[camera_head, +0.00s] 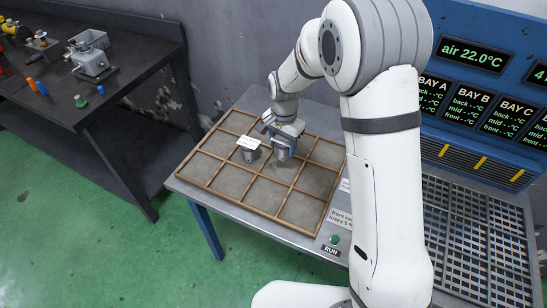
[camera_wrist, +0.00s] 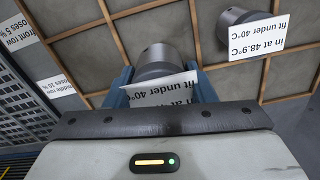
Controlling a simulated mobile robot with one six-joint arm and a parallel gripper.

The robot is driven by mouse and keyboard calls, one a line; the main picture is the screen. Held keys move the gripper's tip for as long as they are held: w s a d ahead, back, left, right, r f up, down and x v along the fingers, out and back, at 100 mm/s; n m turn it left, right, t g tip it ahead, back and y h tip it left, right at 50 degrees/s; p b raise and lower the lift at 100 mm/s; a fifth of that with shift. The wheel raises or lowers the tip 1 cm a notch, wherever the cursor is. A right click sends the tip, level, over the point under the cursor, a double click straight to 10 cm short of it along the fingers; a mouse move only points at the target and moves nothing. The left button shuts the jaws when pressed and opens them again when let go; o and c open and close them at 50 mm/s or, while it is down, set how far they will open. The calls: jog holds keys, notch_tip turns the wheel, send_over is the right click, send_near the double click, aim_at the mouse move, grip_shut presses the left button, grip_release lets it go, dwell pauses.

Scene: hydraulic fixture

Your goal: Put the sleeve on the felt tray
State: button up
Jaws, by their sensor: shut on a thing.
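My gripper (camera_head: 284,137) is shut on a grey cylindrical sleeve (camera_head: 281,153), over the felt tray (camera_head: 300,208). In the wrist view this sleeve (camera_wrist: 158,58) sits between the blue fingers (camera_wrist: 163,90), with a white tag partly covered by my gripper. I cannot tell whether its base touches the felt. The tray has grey felt cells split by wooden strips. A second grey sleeve (camera_head: 250,154) stands in a cell just left of the held one. In the wrist view this second sleeve (camera_wrist: 240,22) carries a tag reading "fit under 40°C".
A blue panel (camera_head: 478,68) shows air 22.0°C and blank bay readings, above a grated surface (camera_head: 470,235) at right. A green RUN button (camera_head: 335,239) is at the table's front. A dark bench (camera_head: 60,105) with fixtures stands at left. Several tray cells are empty.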

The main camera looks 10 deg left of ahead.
jog(key=shift+f, duration=3.15)
jog(key=o, duration=1.3)
jog(key=shift+r, duration=0.1)
